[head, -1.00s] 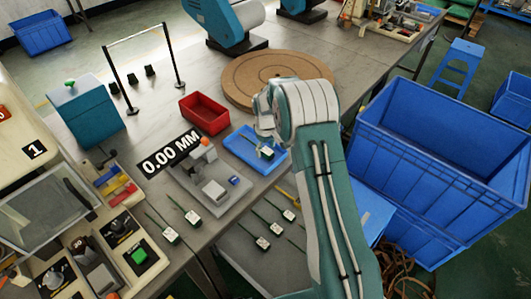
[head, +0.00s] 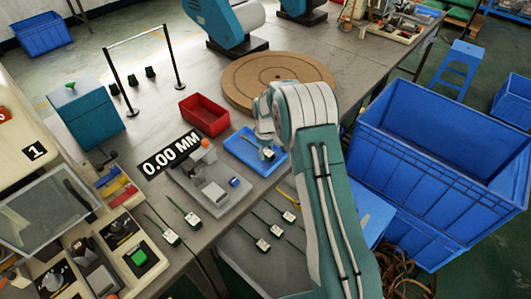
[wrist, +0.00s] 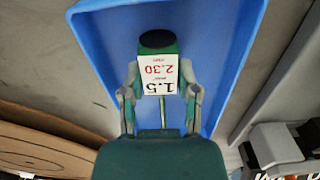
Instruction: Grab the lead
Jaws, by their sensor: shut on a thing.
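A lead (wrist: 158,75) with a black end, a green body and a white label reading 1.5 and 2.30 is between the fingers of my gripper (wrist: 160,88) in the wrist view. The fingers are shut on its sides at the label. Its thin green cable runs back toward my palm, partly hidden. Behind it is the blue tray (wrist: 215,45). In the head view, my gripper (head: 266,146) is over the blue tray (head: 236,153), and the lead's label (head: 268,155) shows just below it. I cannot tell whether the lead touches the tray.
Several other leads (head: 171,237) lie at the front, some on the grey surface below (head: 262,244). A grey fixture (head: 212,185) under a 0.00 MM display and a red bin (head: 204,114) stand left of the tray. A round brown board (head: 240,90) is behind. Large blue crates (head: 440,150) stand right.

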